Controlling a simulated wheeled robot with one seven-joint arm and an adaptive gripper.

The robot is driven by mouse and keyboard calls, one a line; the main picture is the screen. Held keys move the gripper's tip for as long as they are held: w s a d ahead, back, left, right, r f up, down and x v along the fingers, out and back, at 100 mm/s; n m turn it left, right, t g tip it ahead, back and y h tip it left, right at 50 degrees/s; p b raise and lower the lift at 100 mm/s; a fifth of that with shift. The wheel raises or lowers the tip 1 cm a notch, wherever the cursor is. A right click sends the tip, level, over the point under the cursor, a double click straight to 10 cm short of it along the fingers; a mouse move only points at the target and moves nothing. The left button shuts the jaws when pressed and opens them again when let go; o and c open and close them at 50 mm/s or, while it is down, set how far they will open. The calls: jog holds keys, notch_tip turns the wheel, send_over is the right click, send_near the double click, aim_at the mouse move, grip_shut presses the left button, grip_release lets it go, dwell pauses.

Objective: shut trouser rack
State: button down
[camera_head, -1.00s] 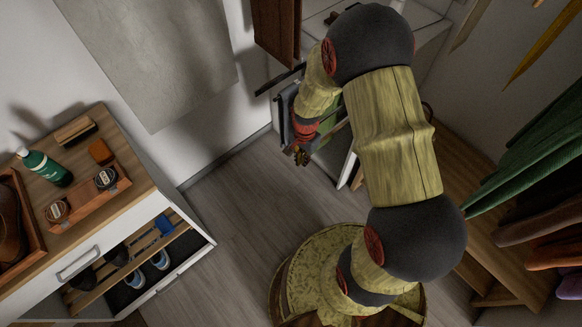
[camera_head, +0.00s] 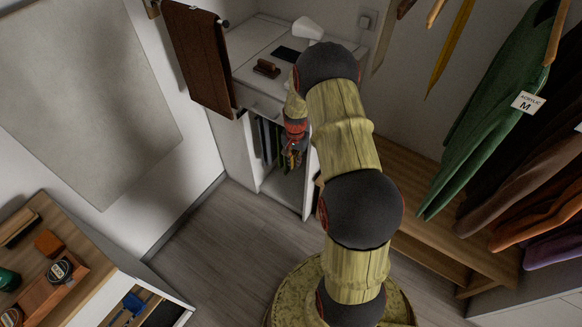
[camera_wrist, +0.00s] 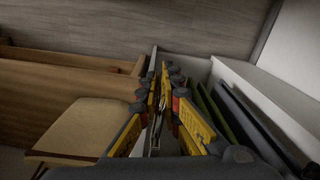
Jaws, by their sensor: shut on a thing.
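The trouser rack, with dark and green trousers (camera_head: 264,142) hanging from it, sits mostly within the open bay of the white cabinet (camera_head: 233,150). In the wrist view the hanging trousers (camera_wrist: 225,110) are just right of my fingers, beside a white cabinet panel (camera_wrist: 268,93). My gripper (camera_head: 290,158) is at the front of the bay, pointing down. The wrist view shows my gripper (camera_wrist: 165,75) with its yellow fingers close together around a thin part of the rack's front. The fingers and arm hide most of the rack's rail, so its exact depth cannot be told.
A brown cloth (camera_head: 198,58) hangs left of the cabinet. A brush (camera_head: 266,68) lies on the cabinet top. A wooden bench (camera_head: 440,215) and hanging clothes (camera_head: 495,110) are on the right. A drawer unit (camera_head: 75,275) stands lower left. The floor (camera_head: 215,235) between is clear.

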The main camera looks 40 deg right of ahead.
jog(key=shift+w+r, duration=0.15)
jog(key=shift+w, duration=0.05)
jog(key=c, duration=2.2)
grip_release()
jog(key=shift+o, duration=1.2)
jog(key=shift+w+r, duration=0.1)
jog(key=shift+r, duration=0.35)
jog(key=r, duration=1)
jog(key=shift+s+r, duration=0.25)
jog(key=shift+r, duration=0.15)
